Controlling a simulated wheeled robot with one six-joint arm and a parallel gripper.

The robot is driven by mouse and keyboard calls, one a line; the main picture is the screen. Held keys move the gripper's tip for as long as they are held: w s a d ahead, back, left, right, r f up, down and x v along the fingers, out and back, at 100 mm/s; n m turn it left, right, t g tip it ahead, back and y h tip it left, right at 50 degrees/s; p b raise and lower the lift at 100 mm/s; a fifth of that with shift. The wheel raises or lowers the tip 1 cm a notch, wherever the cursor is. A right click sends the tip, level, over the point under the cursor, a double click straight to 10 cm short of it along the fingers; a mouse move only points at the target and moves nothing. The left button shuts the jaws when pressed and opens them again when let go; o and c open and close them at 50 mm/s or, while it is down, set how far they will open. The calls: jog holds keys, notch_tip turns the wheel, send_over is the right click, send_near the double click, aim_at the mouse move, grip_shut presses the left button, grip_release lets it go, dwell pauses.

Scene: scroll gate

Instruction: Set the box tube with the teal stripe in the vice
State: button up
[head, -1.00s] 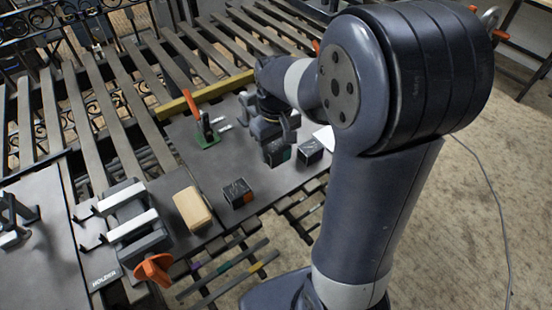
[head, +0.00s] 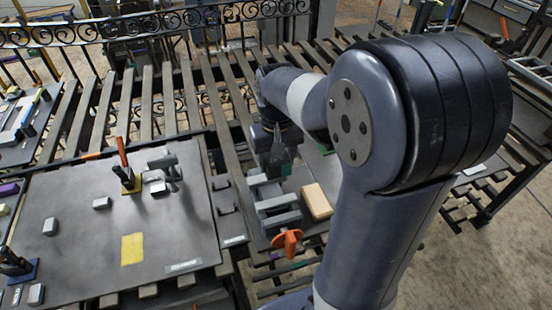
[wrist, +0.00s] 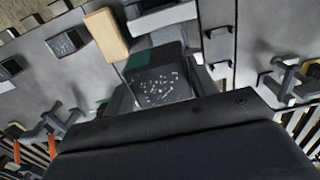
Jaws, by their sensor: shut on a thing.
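My gripper (head: 276,150) is shut on a dark box tube with a teal stripe (head: 284,164). In the wrist view the tube (wrist: 160,82) fills the middle, with pale speckles on its near end and the teal stripe toward the top. The vice (head: 277,207) has grey jaws and an orange handle (head: 287,242). The tube is at the far end of the vice in the head view, and appears to be above it; the exact gap cannot be told. Pale vice jaws (wrist: 160,18) show beyond the tube in the wrist view, partly hidden by it.
A wooden block (head: 317,201) lies right beside the vice. In the wrist view, other dark boxes (wrist: 66,42) stand past the block (wrist: 106,35). A grey board (head: 80,215) with clamps, small blocks and a yellow patch (head: 132,249) spreads left of the vice.

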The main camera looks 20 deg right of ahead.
jog(key=shift+a+r, duration=0.2)
jog(key=shift+a, duration=0.55)
jog(key=shift+f, duration=0.2)
jog(key=shift+f+b, duration=2.55)
jog(key=shift+f, duration=0.3)
jog(key=shift+f+b, duration=0.8)
jog(key=shift+f, duration=0.6)
jog(key=o, duration=1.2)
jog(key=shift+o, duration=0.2)
jog(key=shift+r, duration=0.1)
notch_tip(320, 180, up, 11)
jog(key=shift+f, duration=0.15)
